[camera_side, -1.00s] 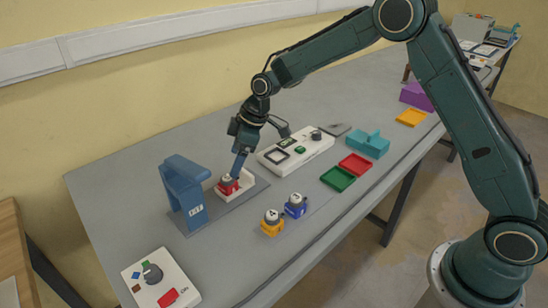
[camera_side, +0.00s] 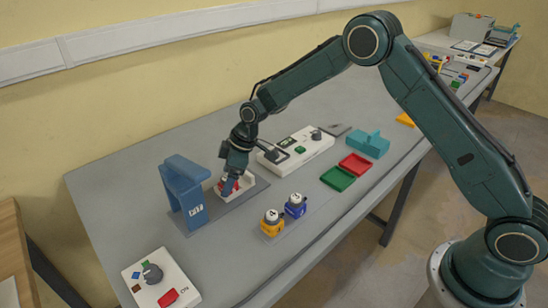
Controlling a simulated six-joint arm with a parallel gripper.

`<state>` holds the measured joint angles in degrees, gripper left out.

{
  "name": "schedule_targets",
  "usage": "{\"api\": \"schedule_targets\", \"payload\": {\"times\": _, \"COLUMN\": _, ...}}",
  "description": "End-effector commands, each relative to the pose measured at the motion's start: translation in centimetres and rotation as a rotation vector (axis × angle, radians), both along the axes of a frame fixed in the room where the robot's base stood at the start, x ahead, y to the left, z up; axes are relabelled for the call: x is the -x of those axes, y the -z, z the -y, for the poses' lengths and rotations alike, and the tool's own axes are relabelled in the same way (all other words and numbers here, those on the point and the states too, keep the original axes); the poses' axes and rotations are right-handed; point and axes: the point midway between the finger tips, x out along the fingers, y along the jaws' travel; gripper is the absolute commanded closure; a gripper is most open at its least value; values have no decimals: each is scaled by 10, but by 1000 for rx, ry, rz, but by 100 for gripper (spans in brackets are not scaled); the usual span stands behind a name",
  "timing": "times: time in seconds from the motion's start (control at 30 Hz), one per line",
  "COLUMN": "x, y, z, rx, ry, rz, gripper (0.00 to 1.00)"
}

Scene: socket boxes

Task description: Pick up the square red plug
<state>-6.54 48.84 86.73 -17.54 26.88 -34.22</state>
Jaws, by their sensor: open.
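The square red plug (camera_side: 235,187) sits in a small white holder (camera_side: 257,185) on a grey plate, just right of the blue stand. My gripper (camera_side: 228,184) points down over the plug, its blue fingers at the plug's top and side. The gripper is open; whether the fingers touch the plug I cannot tell. The gripper hides most of the plug and part of the holder.
The blue stand (camera_side: 186,193) rises close left of the gripper. A yellow plug (camera_side: 271,224) and a blue plug (camera_side: 296,206) stand in front. Behind is a white panel (camera_side: 312,147); another (camera_side: 162,281) lies front left. Green (camera_side: 338,179) and red (camera_side: 355,164) trays lie right.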

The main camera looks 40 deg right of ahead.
Motion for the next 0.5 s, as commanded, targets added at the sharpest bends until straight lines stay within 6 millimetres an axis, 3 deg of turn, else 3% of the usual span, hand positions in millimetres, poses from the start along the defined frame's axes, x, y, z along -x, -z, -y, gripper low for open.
{"api": "schedule_targets", "payload": {"times": 0.5, "x": -2, "y": 8, "z": -3, "rx": 0, "ry": 0, "rz": 0, "gripper": 20}}
